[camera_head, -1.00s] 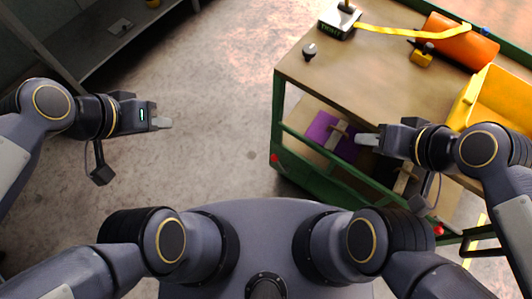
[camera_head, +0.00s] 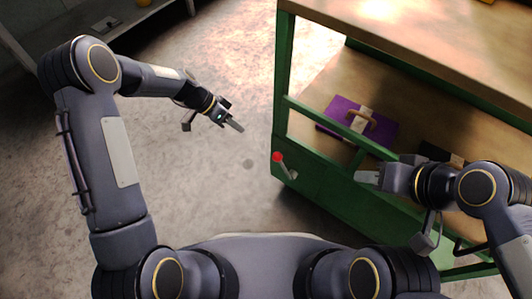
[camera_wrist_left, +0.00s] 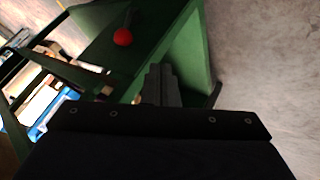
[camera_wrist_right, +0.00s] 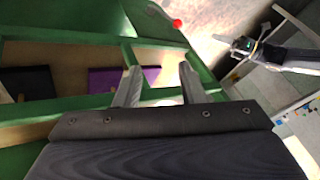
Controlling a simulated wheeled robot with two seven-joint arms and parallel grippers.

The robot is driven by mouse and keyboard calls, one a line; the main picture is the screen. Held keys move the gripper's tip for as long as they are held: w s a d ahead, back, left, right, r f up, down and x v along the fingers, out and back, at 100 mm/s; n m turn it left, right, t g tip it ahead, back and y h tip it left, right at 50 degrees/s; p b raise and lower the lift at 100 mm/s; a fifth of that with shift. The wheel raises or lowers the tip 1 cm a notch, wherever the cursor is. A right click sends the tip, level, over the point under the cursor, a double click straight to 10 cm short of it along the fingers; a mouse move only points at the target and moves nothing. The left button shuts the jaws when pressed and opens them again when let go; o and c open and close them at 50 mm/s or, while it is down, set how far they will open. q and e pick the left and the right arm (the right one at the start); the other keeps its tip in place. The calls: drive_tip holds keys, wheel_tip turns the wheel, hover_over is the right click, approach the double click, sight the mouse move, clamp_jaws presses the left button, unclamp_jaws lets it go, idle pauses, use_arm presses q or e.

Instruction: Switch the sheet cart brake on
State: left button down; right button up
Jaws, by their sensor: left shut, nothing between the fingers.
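The sheet cart has a green frame (camera_head: 284,95) and stands at the right. A lever with a red ball knob (camera_head: 277,157) is on its green lower side panel near the left corner, the knob up and left of the pivot. The knob also shows in the left wrist view (camera_wrist_left: 122,37) and the right wrist view (camera_wrist_right: 177,23). My left gripper (camera_head: 238,126) is shut and empty, in the air up and left of the knob, apart from it. My right gripper (camera_head: 367,177) is open and empty by the cart's side; its fingers stand apart in the right wrist view (camera_wrist_right: 160,85).
The cart's wooden top (camera_head: 440,40) overhangs a lower shelf. On that shelf lie a purple die with a wooden handle (camera_head: 345,118) and a dark die (camera_head: 435,152). A grey shelf (camera_head: 75,45) stands at the back left. The floor between is clear.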

sight(279, 153)
use_arm(q)
drive_tip(key=shift+r, duration=0.1)
drive_tip(key=s+d+f+b, duration=0.3)
drive_tip(key=d+f, duration=0.3)
drive_tip(key=d, duration=0.3)
drive_tip(key=shift+s+f+b, duration=0.4)
drive_tip(key=shift+b, duration=0.35)
drive_tip(key=shift+t+y, duration=0.4)
drive_tip(key=shift+y, duration=0.2)
drive_tip(key=shift+s+d+r+p, duration=0.2)
drive_tip(key=shift+s+d+r, duration=0.3)
drive_tip(key=shift+d+r, duration=0.15)
drive_tip(key=shift+s+d+r+p, duration=0.2)
drive_tip(key=shift+s+d+r, duration=0.3)
drive_tip(key=shift+d, duration=0.25)
